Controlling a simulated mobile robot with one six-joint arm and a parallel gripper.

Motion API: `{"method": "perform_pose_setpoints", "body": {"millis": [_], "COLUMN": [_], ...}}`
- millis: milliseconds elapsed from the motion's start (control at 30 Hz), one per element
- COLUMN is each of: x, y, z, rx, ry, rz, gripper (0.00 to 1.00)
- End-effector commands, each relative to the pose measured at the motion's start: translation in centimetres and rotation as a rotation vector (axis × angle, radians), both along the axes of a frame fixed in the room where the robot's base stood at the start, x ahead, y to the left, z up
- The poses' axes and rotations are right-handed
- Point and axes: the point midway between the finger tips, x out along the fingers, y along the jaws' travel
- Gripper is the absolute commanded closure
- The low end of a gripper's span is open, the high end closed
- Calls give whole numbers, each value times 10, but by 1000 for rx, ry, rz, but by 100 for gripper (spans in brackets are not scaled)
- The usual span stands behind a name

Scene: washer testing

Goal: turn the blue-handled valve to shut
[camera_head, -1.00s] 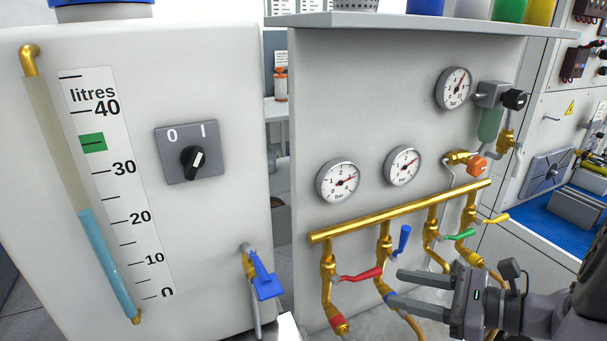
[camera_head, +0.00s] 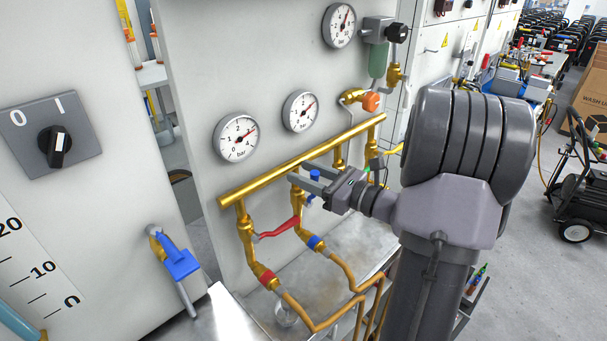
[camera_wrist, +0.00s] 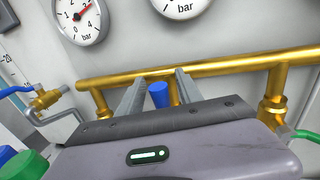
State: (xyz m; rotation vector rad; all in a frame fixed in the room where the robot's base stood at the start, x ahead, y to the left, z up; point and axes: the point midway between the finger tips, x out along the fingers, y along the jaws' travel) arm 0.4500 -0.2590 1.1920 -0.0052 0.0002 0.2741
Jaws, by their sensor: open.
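The manifold valve with a blue handle (camera_head: 315,175) hangs under the brass pipe (camera_head: 300,158), second from the left; my gripper hides much of it. My gripper (camera_head: 299,172) is open at this valve. In the wrist view, the blue handle (camera_wrist: 159,95) stands between the two spread fingers (camera_wrist: 160,78). A gap shows on each side of it there; I cannot tell whether any hidden part touches. Another blue-handled valve (camera_head: 180,263) is on the tank at left, away from my gripper.
A red lever (camera_head: 279,231) sits just left of the blue-handled manifold valve. A green lever (camera_wrist: 305,135) is to the right in the wrist view. Gauges (camera_head: 237,138) are on the panel above the pipe.

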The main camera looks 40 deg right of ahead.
Motion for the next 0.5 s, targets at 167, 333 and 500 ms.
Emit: {"method": "perform_pose_setpoints", "body": {"millis": [167,333,500], "x": [6,6,6], "y": [2,2,2], "z": [0,0,0], "rx": [0,0,0], "ry": [0,0,0], "rz": [0,0,0], "gripper": [58,58,91]}}
